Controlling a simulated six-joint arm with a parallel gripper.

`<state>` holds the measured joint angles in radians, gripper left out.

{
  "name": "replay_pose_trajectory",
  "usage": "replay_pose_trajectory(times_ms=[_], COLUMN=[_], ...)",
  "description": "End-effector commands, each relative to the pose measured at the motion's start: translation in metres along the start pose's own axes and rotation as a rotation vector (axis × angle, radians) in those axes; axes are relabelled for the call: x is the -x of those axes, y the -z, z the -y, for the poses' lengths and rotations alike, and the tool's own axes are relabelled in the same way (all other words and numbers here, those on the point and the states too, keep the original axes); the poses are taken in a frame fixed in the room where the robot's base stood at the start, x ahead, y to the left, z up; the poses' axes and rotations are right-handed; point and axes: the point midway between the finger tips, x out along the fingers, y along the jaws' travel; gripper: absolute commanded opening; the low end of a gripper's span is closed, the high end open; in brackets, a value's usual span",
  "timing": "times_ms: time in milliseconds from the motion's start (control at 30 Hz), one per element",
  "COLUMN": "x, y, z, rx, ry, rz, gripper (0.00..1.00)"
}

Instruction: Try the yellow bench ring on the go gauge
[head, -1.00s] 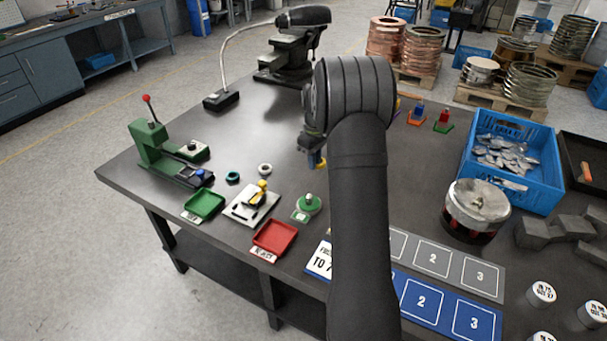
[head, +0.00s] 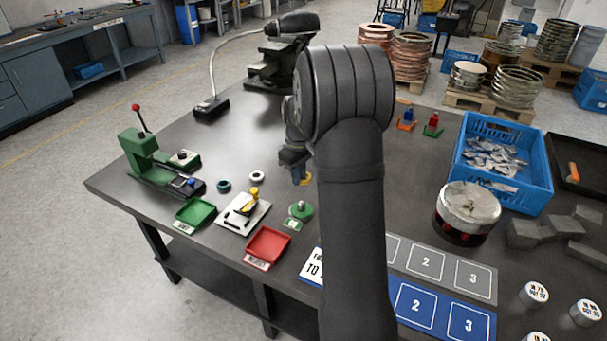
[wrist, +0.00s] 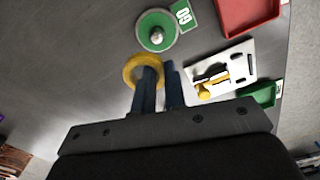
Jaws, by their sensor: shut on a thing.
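My gripper (wrist: 160,72) is shut on the yellow bench ring (wrist: 129,70). In the wrist view one finger overlaps the ring's opening and the other lies outside its right edge. In the head view the ring (head: 304,181) hangs under my gripper (head: 299,171), partly hidden by it and my arm. The go gauge (wrist: 147,22) is a green disc with a silver plug in its middle and a GO label. In the head view the go gauge (head: 303,212) stands just below the ring in the picture. The ring is apart from the plug.
A white plate with a yellow-handled tool (head: 246,210), a red tray (head: 267,245) and a green tray (head: 195,212) lie left of the gauge. Two small rings, teal (head: 224,186) and white (head: 257,176), lie behind them. A green press (head: 145,155) stands far left.

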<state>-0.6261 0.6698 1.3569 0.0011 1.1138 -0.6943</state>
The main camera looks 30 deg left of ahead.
Motion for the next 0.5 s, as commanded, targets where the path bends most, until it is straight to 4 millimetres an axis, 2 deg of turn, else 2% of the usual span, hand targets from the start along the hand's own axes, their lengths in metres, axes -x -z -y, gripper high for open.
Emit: replay_pose_trajectory(times_ms=[100,233,500], x=[0.002,-0.003,-0.027], y=[-0.005,-0.006,-0.006], z=[0.012,0.015,0.014], rx=[-0.01,-0.013,-0.013], ry=[-0.001,0.0,0.001], rz=[-0.001,0.0,0.001], gripper=[0.0,0.0,0.0])
